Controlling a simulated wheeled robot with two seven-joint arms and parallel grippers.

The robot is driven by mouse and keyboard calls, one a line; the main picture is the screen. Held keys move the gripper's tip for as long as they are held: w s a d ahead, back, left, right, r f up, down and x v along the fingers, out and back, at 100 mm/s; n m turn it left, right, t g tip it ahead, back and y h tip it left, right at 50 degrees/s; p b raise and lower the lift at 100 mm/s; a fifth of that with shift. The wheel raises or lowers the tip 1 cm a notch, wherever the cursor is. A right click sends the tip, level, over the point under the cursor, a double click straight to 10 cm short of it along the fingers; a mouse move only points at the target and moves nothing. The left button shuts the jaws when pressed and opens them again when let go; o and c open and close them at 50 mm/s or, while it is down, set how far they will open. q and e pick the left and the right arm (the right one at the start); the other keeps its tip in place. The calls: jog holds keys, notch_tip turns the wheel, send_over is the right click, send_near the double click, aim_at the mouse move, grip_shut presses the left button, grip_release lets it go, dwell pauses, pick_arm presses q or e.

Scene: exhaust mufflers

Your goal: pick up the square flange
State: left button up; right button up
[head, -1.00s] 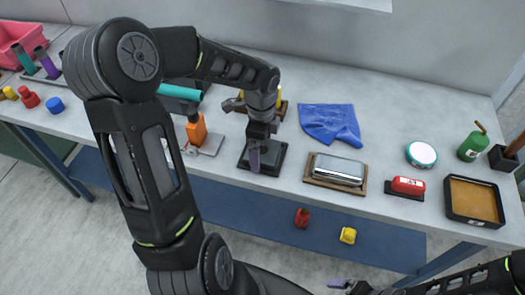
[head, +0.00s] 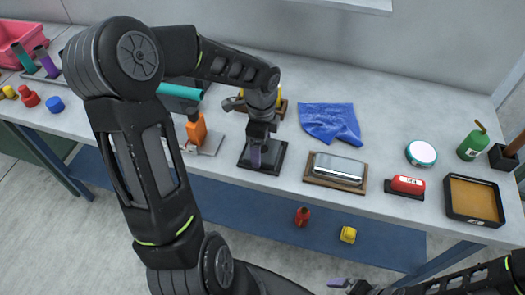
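A dark square piece (head: 272,165) lies on the table below my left gripper. I cannot tell whether it is the square flange itself or a holder, as the gripper covers part of it. My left gripper (head: 256,158) points down over its middle with its purple-grey fingertip low near the surface. I cannot see the gap between its fingers or whether they touch anything. My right gripper (head: 340,284) is low at the bottom edge, away from the table, and its opening is unclear.
A silver muffler (head: 340,168) on a wooden board lies to the right, with a blue cloth (head: 329,123) behind. A red item (head: 408,184) and an amber tray (head: 473,199) lie further right.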

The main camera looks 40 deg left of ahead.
pick_arm(q)
jog(key=c, duration=1.2)
jog(key=shift+o, duration=0.2)
jog(key=shift+r, duration=0.1)
jog(key=shift+w+r, duration=0.15)
jog(key=shift+r, duration=0.45)
notch_tip(320, 180, up, 9)
jog(key=shift+b, duration=0.4)
jog(key=shift+f, duration=0.15)
